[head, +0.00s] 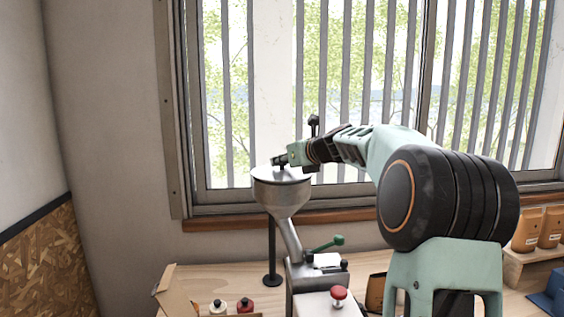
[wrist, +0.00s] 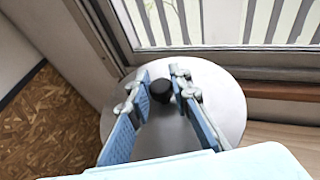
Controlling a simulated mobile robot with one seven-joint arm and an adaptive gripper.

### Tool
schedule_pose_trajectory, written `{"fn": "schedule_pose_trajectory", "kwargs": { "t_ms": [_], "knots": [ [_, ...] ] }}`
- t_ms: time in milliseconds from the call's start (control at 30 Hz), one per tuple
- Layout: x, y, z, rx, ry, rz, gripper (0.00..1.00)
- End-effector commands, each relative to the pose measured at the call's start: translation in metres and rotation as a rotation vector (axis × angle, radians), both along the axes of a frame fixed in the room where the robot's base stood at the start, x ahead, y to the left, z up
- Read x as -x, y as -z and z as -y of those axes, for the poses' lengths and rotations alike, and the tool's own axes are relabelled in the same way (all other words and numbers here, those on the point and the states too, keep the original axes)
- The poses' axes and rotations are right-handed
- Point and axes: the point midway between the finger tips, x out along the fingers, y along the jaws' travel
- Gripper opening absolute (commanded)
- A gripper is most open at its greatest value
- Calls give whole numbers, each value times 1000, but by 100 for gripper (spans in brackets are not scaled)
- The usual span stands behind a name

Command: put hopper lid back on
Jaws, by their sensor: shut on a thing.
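The hopper (head: 283,198) is a grey metal funnel on the machine in the middle of the head view. Its round, pale metal lid (head: 266,174) is over the hopper mouth and looks roughly level. I cannot tell whether it rests fully on the rim or is slightly above it. My gripper (head: 281,161) is at the lid's centre, coming from the right. In the wrist view the lid (wrist: 228,105) is a wide grey disc, and my fingers are closed around its black knob (wrist: 161,91). The hopper mouth is hidden under the lid.
The machine has a green-knobbed lever (head: 338,240) and a red knob (head: 339,292). A dark post (head: 271,255) stands beside the hopper. Small bottles (head: 218,307) are at the front. The barred window (head: 330,90) is close behind. Brown bags (head: 526,232) stand at right.

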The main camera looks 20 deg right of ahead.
Motion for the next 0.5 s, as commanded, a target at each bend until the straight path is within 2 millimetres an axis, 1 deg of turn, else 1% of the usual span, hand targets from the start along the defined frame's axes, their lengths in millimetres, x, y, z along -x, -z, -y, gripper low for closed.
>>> {"fn": "schedule_pose_trajectory", "kwargs": {
  "t_ms": [233, 500],
  "knots": [
    [0, -1, 0, 0, 0, 1, 0],
    [0, 3, 0, 0, 0, 1, 0]
  ]
}}
